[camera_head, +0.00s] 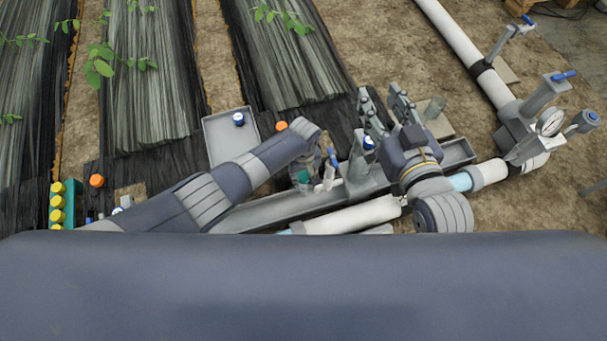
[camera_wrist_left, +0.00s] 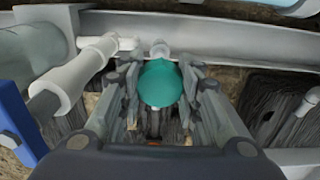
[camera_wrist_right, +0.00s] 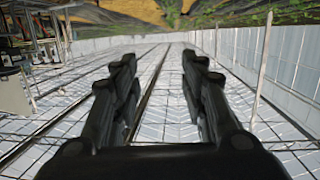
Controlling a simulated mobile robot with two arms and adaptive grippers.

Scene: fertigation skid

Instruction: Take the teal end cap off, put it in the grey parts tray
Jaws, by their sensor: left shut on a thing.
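In the left wrist view the round teal end cap (camera_wrist_left: 161,83) sits between the fingers of my left gripper (camera_wrist_left: 160,92), which is shut on it. A pale fitting shows just behind the cap; I cannot tell whether they touch.
A long grey trough (camera_head: 265,211) and white pipe (camera_head: 350,215) run below the arms. Yellow-topped bottles (camera_head: 57,202) stand at left. A pipe with blue-handled valves and a gauge (camera_head: 551,122) is at right. Black-covered beds lie behind; bare soil shows between.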

